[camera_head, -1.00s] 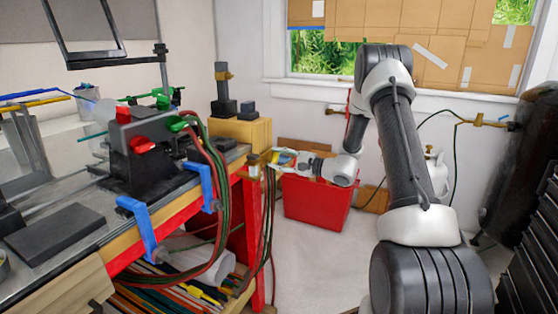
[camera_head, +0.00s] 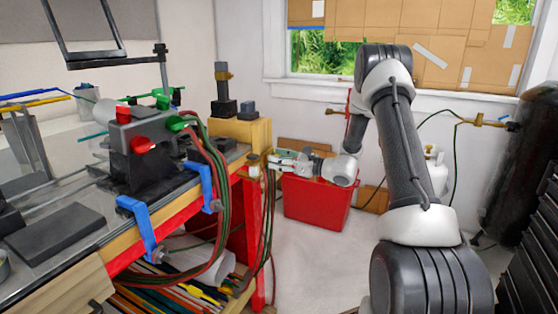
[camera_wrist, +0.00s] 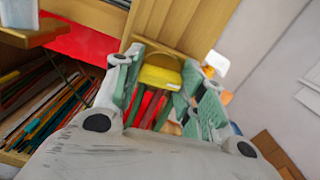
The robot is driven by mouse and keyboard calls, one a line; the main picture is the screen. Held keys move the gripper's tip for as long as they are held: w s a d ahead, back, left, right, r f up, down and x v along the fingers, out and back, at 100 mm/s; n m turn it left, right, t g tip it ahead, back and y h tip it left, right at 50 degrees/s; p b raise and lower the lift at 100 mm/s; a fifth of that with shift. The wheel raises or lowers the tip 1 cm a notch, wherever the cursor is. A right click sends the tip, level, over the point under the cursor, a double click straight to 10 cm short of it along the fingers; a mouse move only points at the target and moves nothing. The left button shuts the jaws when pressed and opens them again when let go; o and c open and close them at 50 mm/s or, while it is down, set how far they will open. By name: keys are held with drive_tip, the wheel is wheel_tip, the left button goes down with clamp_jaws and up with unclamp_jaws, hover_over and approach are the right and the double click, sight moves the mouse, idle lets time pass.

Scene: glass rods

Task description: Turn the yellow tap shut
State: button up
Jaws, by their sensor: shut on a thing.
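The yellow tap (camera_wrist: 160,76) shows in the wrist view between the two pale green pads of my gripper (camera_wrist: 158,82). My gripper is shut on it, with a finger at each side. Red and dark hoses hang just below the tap in that view. In the head view my gripper (camera_head: 279,162) is at the right end of the workbench, by the hanging hoses. The tap cannot be made out there. Whether its handle lies along or across its pipe is not clear.
Rods (camera_wrist: 40,105) lie on a shelf below. Open floor lies at the front.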

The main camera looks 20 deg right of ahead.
drive_tip(key=shift+m, duration=0.5)
drive_tip(key=o, duration=1)
drive_tip(key=v, duration=1.2)
